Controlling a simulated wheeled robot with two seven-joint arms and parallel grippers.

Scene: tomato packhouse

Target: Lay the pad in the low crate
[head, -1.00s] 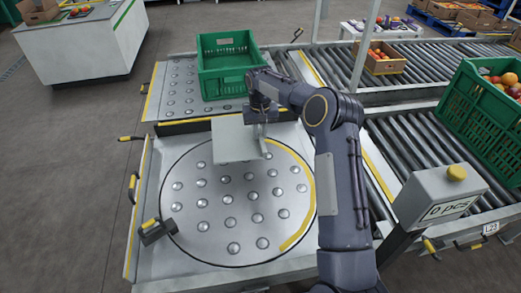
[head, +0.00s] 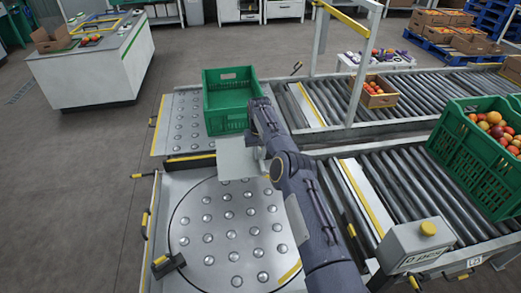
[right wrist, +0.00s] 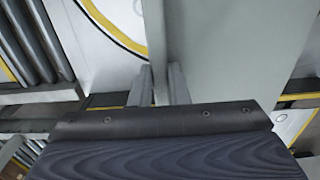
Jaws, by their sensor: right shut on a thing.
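The pad (head: 236,160) is a thin pale grey square sheet. My right gripper (head: 258,141) is shut on its right side and holds it roughly flat, above the near edge of the far ball table. In the right wrist view the two fingers (right wrist: 160,85) close at the edge of the pad (right wrist: 235,45), which fills the upper right. The low crate is most likely the empty-looking green crate (head: 227,122) on the far ball table, just beyond the pad. Part of its right side is hidden behind my right arm. My left gripper is not in view.
A round turntable (head: 222,222) with steel balls lies in front, bare. A green crate of tomatoes (head: 465,160) stands on the roller conveyor at right, behind a counter box (head: 415,245). A cardboard box (head: 378,99) and a post (head: 360,65) stand beyond.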

